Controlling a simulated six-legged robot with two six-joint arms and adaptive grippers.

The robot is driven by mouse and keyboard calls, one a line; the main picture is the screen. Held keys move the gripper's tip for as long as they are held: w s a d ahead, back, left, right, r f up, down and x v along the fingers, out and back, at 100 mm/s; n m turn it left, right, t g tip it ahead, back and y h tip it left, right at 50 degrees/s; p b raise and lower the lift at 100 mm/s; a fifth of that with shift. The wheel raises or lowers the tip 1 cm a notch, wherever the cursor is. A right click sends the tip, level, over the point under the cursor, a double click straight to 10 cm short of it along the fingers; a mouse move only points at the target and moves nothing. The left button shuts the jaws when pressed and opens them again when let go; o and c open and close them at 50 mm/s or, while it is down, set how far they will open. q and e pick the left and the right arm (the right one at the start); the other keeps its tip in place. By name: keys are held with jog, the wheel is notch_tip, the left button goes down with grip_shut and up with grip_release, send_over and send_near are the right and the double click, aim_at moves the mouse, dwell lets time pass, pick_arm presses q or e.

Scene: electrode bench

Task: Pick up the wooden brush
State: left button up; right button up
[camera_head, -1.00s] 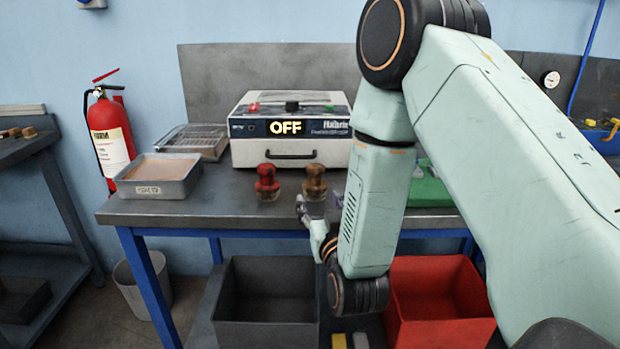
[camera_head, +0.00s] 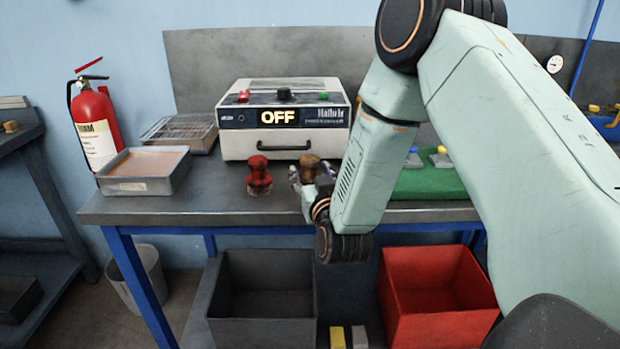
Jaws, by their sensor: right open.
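The wooden brush (camera_head: 309,164) stands upright on the bench, with its brown knob showing and its lower part hidden behind my gripper. My right gripper (camera_head: 304,184) is at the brush, low and in front of it, and is open. I cannot tell whether its fingers touch the brush. A red brush (camera_head: 259,175) of the same shape stands upright just to the left. My left gripper is not in view.
A white machine (camera_head: 284,125) reading OFF stands behind the brushes. A tray (camera_head: 146,170) and a wire rack (camera_head: 182,131) are at left, a green mat (camera_head: 428,183) at right. A grey bin (camera_head: 262,300) and a red bin (camera_head: 440,290) stand below the bench.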

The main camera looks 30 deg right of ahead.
jog(key=shift+w+r, duration=0.15)
jog(key=shift+w, duration=0.25)
jog(key=shift+d, duration=0.2)
jog(key=shift+c, duration=0.6)
jog(key=shift+a, duration=0.2)
jog(key=c, duration=0.4)
jog(key=shift+d, duration=0.15)
jog(key=c, duration=0.5)
grip_shut()
